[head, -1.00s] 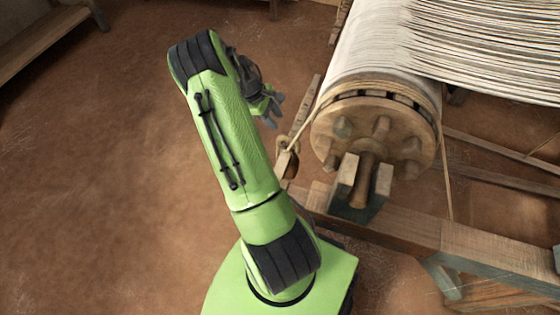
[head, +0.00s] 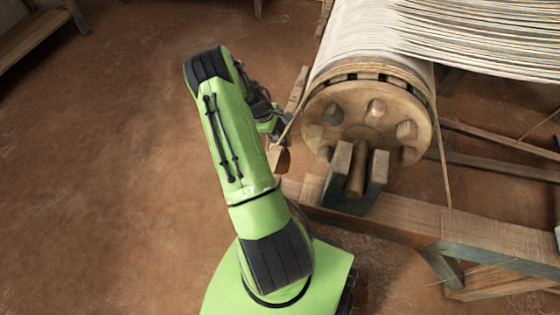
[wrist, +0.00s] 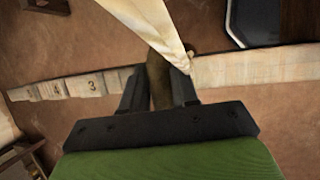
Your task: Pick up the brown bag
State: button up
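My gripper (head: 274,127) is beside the loom's round beam end in the head view, at the loose end of a pale strap. A brown thing (head: 278,158), seemingly the brown bag, hangs just below it, partly hidden by my arm. In the wrist view my gripper's two dark fingers (wrist: 158,88) stand apart, one on each side of the brown bag (wrist: 160,83). The bag fills most of the gap between them. Whether the fingers press on it cannot be told. A cream strap (wrist: 155,25) runs across above the bag.
The wooden beam drum (head: 368,118) with white warp threads (head: 450,35) stands close to the right of my gripper. A wooden frame rail (head: 440,228) lies below it. A numbered pale strip (wrist: 85,86) lies on the floor behind. Bare brown floor (head: 100,170) is free on the left.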

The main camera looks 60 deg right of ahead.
grip_shut()
jog(key=shift+d, duration=0.1)
dwell(1.1)
